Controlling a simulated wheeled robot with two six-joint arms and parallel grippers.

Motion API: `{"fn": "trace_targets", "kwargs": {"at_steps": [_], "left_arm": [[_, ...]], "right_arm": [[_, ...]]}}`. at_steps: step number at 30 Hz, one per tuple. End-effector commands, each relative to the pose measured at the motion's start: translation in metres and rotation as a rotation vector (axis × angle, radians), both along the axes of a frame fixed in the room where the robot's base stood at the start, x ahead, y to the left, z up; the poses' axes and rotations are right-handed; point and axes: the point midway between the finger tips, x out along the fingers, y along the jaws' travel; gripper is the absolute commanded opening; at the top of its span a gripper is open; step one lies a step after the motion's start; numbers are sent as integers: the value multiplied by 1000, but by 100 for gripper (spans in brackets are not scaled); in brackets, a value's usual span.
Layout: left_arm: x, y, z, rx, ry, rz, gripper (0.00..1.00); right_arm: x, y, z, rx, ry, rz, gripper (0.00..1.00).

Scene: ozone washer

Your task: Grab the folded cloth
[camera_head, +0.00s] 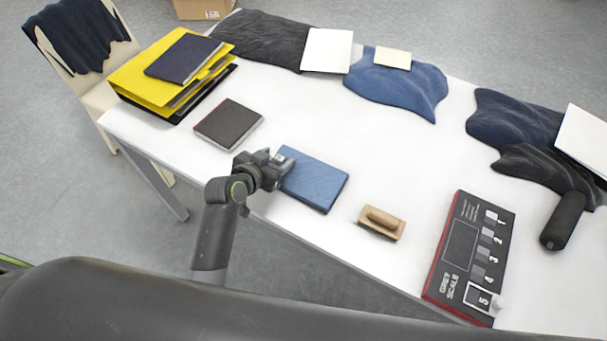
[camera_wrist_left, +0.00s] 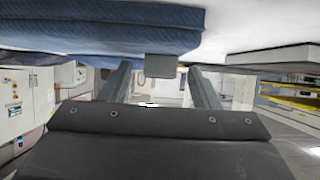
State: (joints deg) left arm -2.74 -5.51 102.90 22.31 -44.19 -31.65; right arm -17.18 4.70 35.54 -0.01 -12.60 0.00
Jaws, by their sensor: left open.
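The folded blue cloth (camera_head: 314,181) lies flat near the front edge of the white table in the head view. My left gripper (camera_head: 268,166) is at the cloth's left side, with its fingertips close to that edge; contact cannot be told. In the left wrist view, which looks upside down, the quilted blue cloth (camera_wrist_left: 100,20) spans the upper left. The two fingers (camera_wrist_left: 160,80) there stand apart, with no cloth seen between them. My right gripper is not in view.
A dark notebook (camera_head: 228,124) and yellow folders (camera_head: 155,75) lie left of the cloth. A wooden brush (camera_head: 382,222) and a grey scale board (camera_head: 460,250) lie to the right. Dark and blue loose cloths (camera_head: 400,90) line the back. The table's middle is clear.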

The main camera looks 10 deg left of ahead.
Motion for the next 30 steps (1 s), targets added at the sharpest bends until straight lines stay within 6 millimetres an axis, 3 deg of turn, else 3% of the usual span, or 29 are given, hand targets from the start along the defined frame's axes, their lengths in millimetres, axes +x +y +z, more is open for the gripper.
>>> {"fn": "trace_targets", "kwargs": {"at_steps": [5,17,25,30], "left_arm": [[0,0,0,0,0,0,56],[0,0,0,0,0,0,4],[0,0,3,-1,-2,0,3],[1,0,26,-2,-7,0,2]], "right_arm": [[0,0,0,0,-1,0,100],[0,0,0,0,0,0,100],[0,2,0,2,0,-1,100],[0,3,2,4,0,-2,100]]}}
